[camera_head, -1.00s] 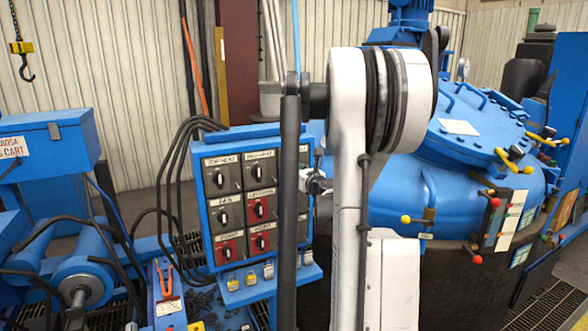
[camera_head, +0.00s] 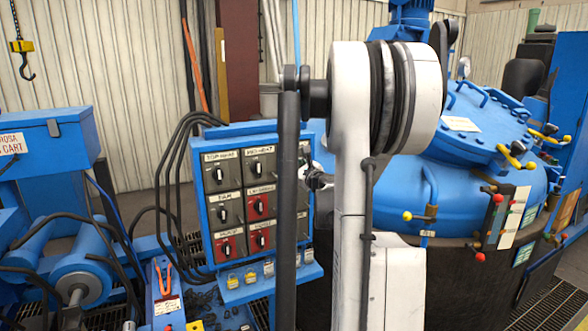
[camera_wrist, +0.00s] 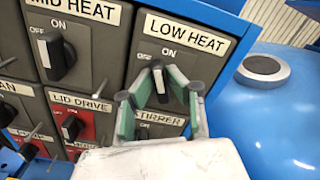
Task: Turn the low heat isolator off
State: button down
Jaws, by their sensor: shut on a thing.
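The low heat isolator (camera_wrist: 174,84) is a dark rotary knob on a grey plate labelled LOW HEAT, at the top right of the panel in the wrist view. My gripper (camera_wrist: 177,78) has its green fingers around this knob and is shut on it. The fingers partly cover the knob and the OFF mark, so I cannot tell its exact angle. In the head view my gripper (camera_head: 316,179) is at the panel's right edge, and my arm hides the low heat knob.
The blue isolator panel (camera_head: 262,129) also carries the mid heat knob (camera_wrist: 58,57) and the red lid drive switch (camera_wrist: 71,127), close by on the left. Padlocks hang below the panel. The blue furnace vessel (camera_head: 465,190) stands to the right.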

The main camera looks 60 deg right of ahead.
jog(key=n+b, duration=0.1)
jog(key=n, duration=0.2)
jog(key=n+b, duration=0.1)
jog(key=n, duration=0.2)
jog(key=shift+a+f, duration=0.1)
jog(key=shift+f, duration=0.1)
jog(key=n+b, duration=0.1)
jog(key=n, duration=0.5)
jog(key=shift+n+b, duration=0.4)
jog(key=c, duration=1.7)
grip_release()
jog(key=shift+a, duration=0.1)
jog(key=v, duration=1.2)
